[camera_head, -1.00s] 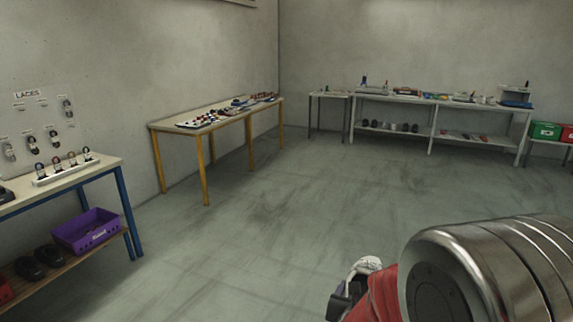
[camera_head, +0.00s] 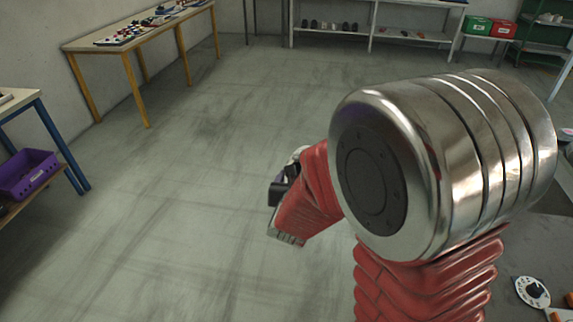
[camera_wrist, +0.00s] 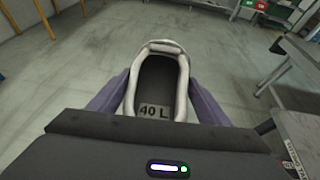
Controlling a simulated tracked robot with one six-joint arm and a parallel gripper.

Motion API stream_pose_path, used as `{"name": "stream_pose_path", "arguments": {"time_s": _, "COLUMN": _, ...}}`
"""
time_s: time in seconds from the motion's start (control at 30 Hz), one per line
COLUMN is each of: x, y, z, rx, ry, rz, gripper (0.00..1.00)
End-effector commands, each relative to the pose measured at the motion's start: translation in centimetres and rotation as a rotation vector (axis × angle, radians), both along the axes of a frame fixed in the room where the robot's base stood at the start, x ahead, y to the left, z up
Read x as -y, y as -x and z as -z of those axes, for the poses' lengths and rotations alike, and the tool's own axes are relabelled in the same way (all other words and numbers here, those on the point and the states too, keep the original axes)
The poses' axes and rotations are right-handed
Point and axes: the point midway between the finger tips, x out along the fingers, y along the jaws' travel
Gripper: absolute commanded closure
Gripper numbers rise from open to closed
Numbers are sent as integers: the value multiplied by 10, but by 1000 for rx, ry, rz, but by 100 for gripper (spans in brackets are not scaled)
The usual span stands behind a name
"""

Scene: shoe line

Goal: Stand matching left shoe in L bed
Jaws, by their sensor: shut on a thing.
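My gripper (camera_wrist: 157,100) is shut on a white shoe (camera_wrist: 182,107), one finger on each side of it. In the wrist view I look down into the shoe's dark opening, and a label inside reads "40 L". In the head view only a little of the shoe (camera_head: 298,154) shows past my red arm, and my gripper (camera_head: 280,190) is partly hidden. The shoe is held over open floor. I cannot make out an L bed in these frames.
A grey bench (camera_wrist: 300,62) stands on the right in the wrist view. In the head view, a yellow-legged table (camera_head: 140,37) stands at the upper left. A purple crate (camera_head: 28,174) sits on a low shelf at left. The middle floor is clear.

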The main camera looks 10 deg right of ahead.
Motion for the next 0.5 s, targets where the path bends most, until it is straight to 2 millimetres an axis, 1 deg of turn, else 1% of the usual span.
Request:
{"name": "stream_pose_path", "arguments": {"time_s": 0.03, "x": 12, "y": -2, "z": -1, "rx": 2, "ry": 0, "rz": 22, "gripper": 62}}
{"name": "stream_pose_path", "arguments": {"time_s": 0.17, "x": 47, "y": -5, "z": 0, "rx": 2, "ry": 1, "rz": 87, "gripper": 62}}
{"name": "stream_pose_path", "arguments": {"time_s": 0.2, "x": 59, "y": -6, "z": 0, "rx": 2, "ry": 1, "rz": 109, "gripper": 62}}
{"name": "stream_pose_path", "arguments": {"time_s": 0.27, "x": 78, "y": -6, "z": 0, "rx": 2, "ry": 2, "rz": 144, "gripper": 62}}
{"name": "stream_pose_path", "arguments": {"time_s": 0.5, "x": 154, "y": -2, "z": 0, "rx": 1, "ry": 2, "rz": 279, "gripper": 62}}
